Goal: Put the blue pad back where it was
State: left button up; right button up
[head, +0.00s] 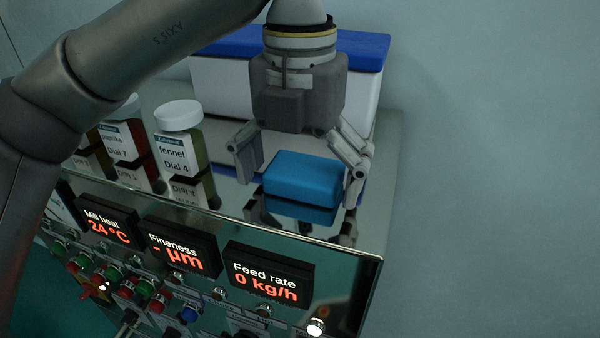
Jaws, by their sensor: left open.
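The blue pad (303,176) lies on the shiny metal top of the control cabinet, close to its front edge, and its reflection shows below it. My left gripper (301,172) points down over the pad. Its fingers are spread wide, one on each side of the pad, and I see gaps between the fingers and the pad's sides. The left gripper holds nothing. My right gripper is not in this view.
A white box with a blue lid (376,52) stands behind the left gripper. Spice jars stand to the left, among them the fennel jar (181,140) and the paprika jar (122,150). Displays, such as the feed rate display (268,275), and buttons cover the cabinet's front.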

aim_at(300, 174)
pick_arm(q)
jog(key=shift+r, duration=0.1)
notch_tip(300, 174, up, 12)
jog(key=p, duration=0.1)
dwell(0.7)
